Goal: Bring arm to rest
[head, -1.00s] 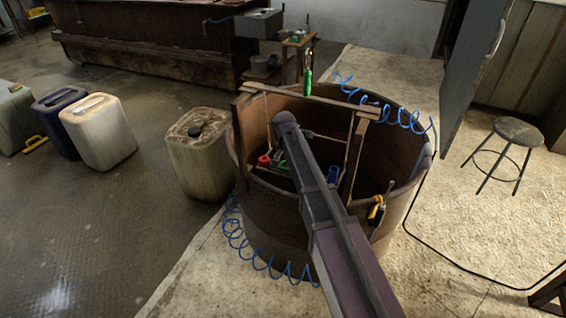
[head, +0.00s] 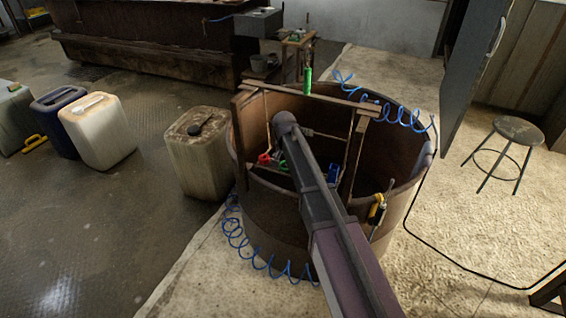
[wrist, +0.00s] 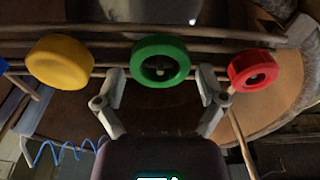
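My arm (head: 320,205) reaches out over the round rusty tub, and its gripper is hidden behind the arm in the head view. In the wrist view my gripper (wrist: 161,87) is open, with its two fingers apart and nothing held between them. A green ring (wrist: 141,62) shows beyond the fingertips, between them in the picture. A yellow ring (wrist: 60,62) is to the left and a red ring (wrist: 253,70) to the right. In the head view, the red ring (head: 264,158) and a blue piece (head: 333,172) show beside the arm.
The tub (head: 270,215) has a wooden frame (head: 315,98) across it, with an upright green object (head: 307,80). A yellow-handled tool (head: 377,210) hangs at its right. Blue coiled hoses (head: 240,245) surround it. A dirty jug (head: 198,165) stands left, a stool (head: 518,130) right.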

